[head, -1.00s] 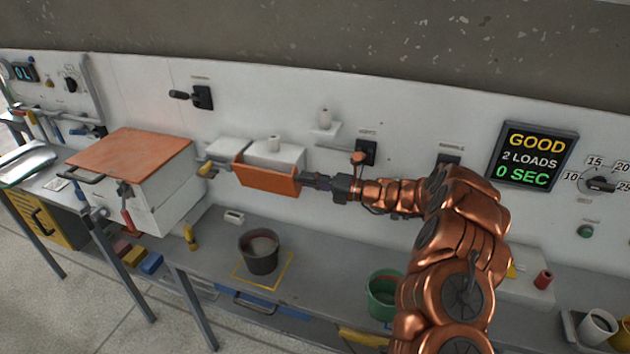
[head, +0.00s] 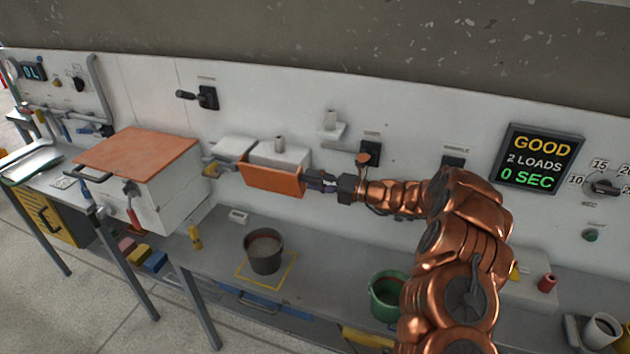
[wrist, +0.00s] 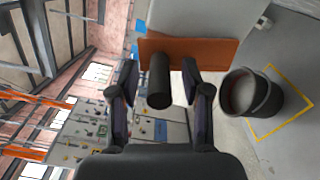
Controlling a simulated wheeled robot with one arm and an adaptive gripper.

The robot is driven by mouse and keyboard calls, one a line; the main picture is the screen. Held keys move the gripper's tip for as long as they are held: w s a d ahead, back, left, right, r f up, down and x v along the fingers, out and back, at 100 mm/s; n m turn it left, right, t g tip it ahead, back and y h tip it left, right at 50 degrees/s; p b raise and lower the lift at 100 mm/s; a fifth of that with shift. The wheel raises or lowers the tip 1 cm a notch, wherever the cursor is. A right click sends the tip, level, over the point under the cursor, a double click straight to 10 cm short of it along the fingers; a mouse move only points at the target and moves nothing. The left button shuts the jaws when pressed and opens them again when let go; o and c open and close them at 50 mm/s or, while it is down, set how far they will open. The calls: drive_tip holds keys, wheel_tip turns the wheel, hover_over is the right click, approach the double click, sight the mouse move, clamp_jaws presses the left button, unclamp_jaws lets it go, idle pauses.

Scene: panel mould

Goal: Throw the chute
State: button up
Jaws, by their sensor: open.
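The orange panel (head: 272,180) is the front of a white box unit on the back wall; I take it to be the chute. My gripper (head: 318,182) is at the panel's right end. In the wrist view the panel (wrist: 215,50) spans the top, with a dark cylindrical handle (wrist: 159,75) standing out between the fingers of my gripper (wrist: 160,88). The fingers are open, one on each side of the handle, with gaps visible. Whether either finger touches it is unclear.
A dark bucket (head: 264,253) stands on the bench inside a yellow outline, below the panel. A green bucket (head: 386,295) is near my arm. A wall lever (head: 367,155) with a copper knob is just above my gripper. An orange-lidded box (head: 140,150) stands left.

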drive_tip(key=v, duration=0.7)
drive_tip(key=shift+d, duration=0.25)
drive_tip(key=shift+s, duration=0.1)
drive_tip(key=shift+c, duration=0.2)
